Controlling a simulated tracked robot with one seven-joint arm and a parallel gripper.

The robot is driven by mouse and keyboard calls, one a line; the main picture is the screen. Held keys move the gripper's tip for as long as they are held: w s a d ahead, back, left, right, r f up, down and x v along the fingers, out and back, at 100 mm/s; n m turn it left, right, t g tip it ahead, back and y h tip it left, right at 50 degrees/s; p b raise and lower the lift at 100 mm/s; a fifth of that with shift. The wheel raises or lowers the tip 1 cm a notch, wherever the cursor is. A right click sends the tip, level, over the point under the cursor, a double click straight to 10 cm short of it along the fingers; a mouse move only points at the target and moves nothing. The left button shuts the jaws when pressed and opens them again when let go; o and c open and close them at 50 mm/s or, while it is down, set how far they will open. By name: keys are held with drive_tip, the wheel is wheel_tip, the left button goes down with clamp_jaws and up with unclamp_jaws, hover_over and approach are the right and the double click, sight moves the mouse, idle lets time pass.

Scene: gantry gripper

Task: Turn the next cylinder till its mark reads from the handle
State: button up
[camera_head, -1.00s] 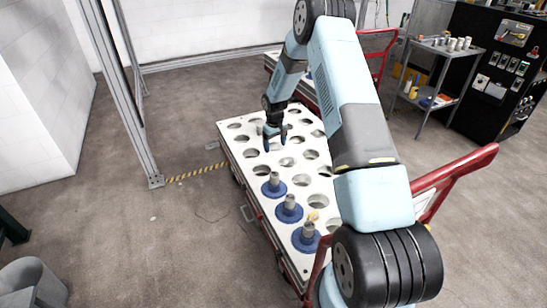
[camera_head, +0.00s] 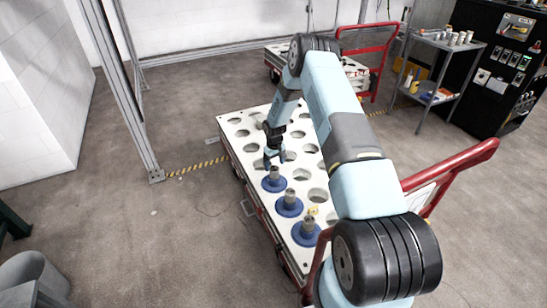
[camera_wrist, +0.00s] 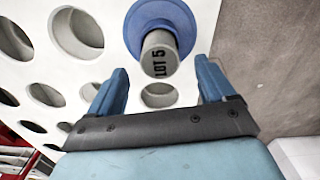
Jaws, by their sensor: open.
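Three grey cylinders with blue round flanges stand in a row along the left edge of the white holed cart top: a far one (camera_head: 274,175), a middle one (camera_head: 289,200) and a near one (camera_head: 306,228). My gripper (camera_head: 274,160) is just above the far cylinder. In the wrist view the open blue fingers (camera_wrist: 160,85) are on either side of a cylinder (camera_wrist: 160,56), apart from it. Its end face reads "LOT 5", with the text running sideways in that view. Its blue flange (camera_wrist: 160,14) shows behind it. The cart's red handle (camera_head: 455,168) is at the right.
The white cart top (camera_head: 250,160) has many empty round holes. A small yellowish piece (camera_head: 313,210) lies near the near cylinder. A second cart with a red handle (camera_head: 370,45) stands behind. A grey post (camera_head: 128,100) rises at the left.

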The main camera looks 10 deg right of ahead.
sight(274, 168)
drive_tip(key=shift+f, duration=3.1)
drive_tip(key=c, duration=1.5)
drive_tip(key=shift+r, duration=0.1)
drive_tip(key=shift+n, duration=1.5)
drive_tip(key=shift+n, duration=1.5)
